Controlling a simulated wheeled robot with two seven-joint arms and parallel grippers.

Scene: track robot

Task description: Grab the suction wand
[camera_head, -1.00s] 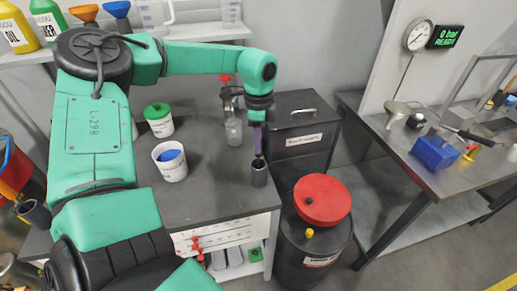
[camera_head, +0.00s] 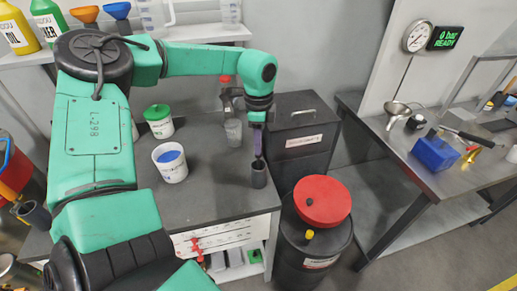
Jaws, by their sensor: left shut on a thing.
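My left arm reaches in from the left, and its gripper (camera_head: 257,154) points down at a small dark grey cup (camera_head: 259,176) near the front right of the grey workbench (camera_head: 215,207). The gripper is shut on a thin upright thing at the cup's mouth, which seems to be the suction wand. Its lower part is hidden in the cup, and its outline is too small to make out clearly. My right gripper is not in view.
A white tub (camera_head: 171,165), a green-lidded jar (camera_head: 158,121) and a clear bottle (camera_head: 233,131) stand on the workbench. A black lidded bin (camera_head: 303,118) and a red-lidded drum (camera_head: 322,201) stand to the right. A second bench (camera_head: 418,178) lies further right.

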